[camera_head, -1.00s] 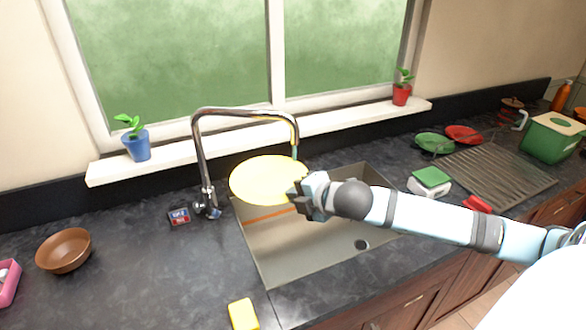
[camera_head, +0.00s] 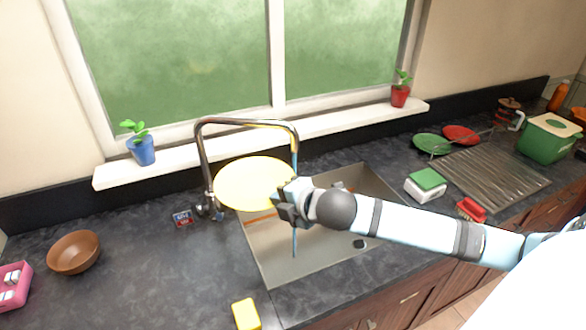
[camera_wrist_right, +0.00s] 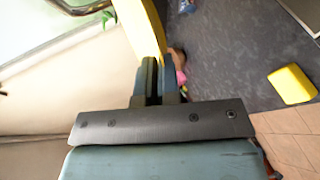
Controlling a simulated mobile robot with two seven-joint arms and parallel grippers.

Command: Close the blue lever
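The faucet (camera_head: 204,155) stands behind the sink, and a thin blue stream of water (camera_head: 294,240) falls from its spout toward the basin. A small bluish lever (camera_head: 219,213) shows at the faucet's base; its exact position is too small to tell. My right gripper (camera_head: 287,198) is shut on the rim of a yellow plate (camera_head: 250,182), holding it above the sink. The plate (camera_wrist_right: 140,25) shows edge-on between the fingers in the right wrist view. The plate is beside the faucet's upright and apart from the lever. My left gripper is not in view.
The sink (camera_head: 290,270) lies below my right arm. A dark blue and red packet (camera_head: 183,219) lies left of the faucet base. A brown bowl (camera_head: 74,252) and a yellow sponge (camera_head: 246,315) are on the counter, which is clear between them.

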